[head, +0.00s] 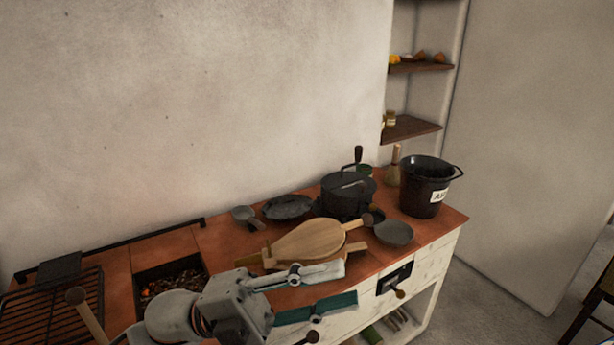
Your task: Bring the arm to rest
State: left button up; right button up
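My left gripper (350,284) reaches in from the bottom left, over the front edge of the stove top. Its two fingers are spread apart, with nothing visible between them. The upper finger overlaps the near side of the wooden bellows (308,240) in the picture; I cannot tell whether they touch. The lower finger, with a teal face, shows in front of the white cabinet. My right gripper is not in view.
The terracotta counter (218,240) holds a black pot (345,198), a dark bucket (425,190), a small pan (394,234), a brush (392,172) and a dark lid-like piece (288,207). An ember pit (172,284) and a grate (50,308) lie left. Open floor shows right.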

pick_arm(q)
jog(key=w+a+f+n+t+y, duration=0.3)
jog(key=a+f+n+t+y, duration=0.1)
jog(key=f+n+t, duration=0.3)
jog(key=w+a+f+n+t+y+p, duration=0.1)
jog(key=w+a+f+n+t+y, duration=0.35)
jog(key=f+n, duration=0.35)
jog(key=w+a+f+n+t+y, duration=0.3)
jog(key=a+f+n+t+y, duration=0.3)
jog(key=n, duration=0.4)
jog(key=s+a+f+n+g+y, duration=0.2)
jog(key=s+f, duration=0.6)
jog(key=f, duration=0.4)
jog(key=s+a+f+n+g+y, duration=0.3)
jog(key=s+a+f, duration=0.3)
jog(key=f, duration=0.6)
jog(key=shift+s+a+f+n+p, duration=0.35)
jog(key=shift+s+n, duration=0.15)
jog(key=shift+s, duration=0.5)
